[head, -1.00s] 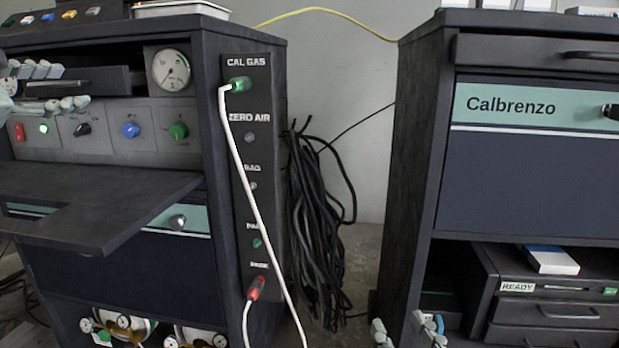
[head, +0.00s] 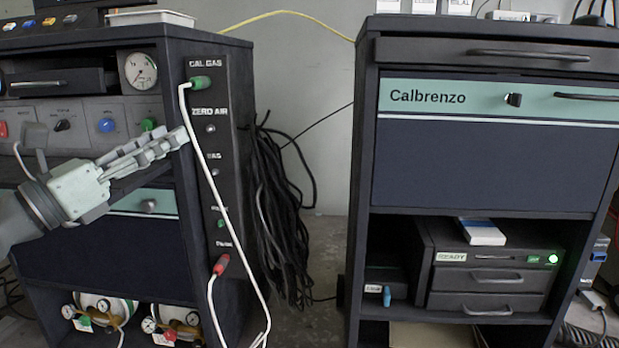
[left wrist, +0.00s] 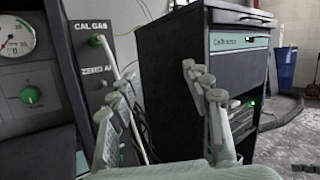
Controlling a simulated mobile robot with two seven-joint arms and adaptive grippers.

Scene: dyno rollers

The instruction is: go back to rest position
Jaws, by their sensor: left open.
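My left gripper (head: 168,143) is in front of the left cabinet in the head view, pointing right toward its side port panel (head: 205,150). Its fingers are apart and empty; they also show in the left wrist view (left wrist: 160,85). A white hose (head: 222,200) hangs on the panel. Its green plug (head: 201,82) sits at CAL GAS and its red plug (head: 221,264) at PARK. The fingertips are close to the panel; whether they touch cannot be told. My right gripper is not in view.
The Calbrenzo cabinet (head: 480,155) stands at the right, with a unit marked READY (head: 490,258) on its lower shelf. Black cables (head: 280,210) hang between the cabinets. The left cabinet has a gauge (head: 141,71) and knobs. Bare floor (head: 325,240) shows between them.

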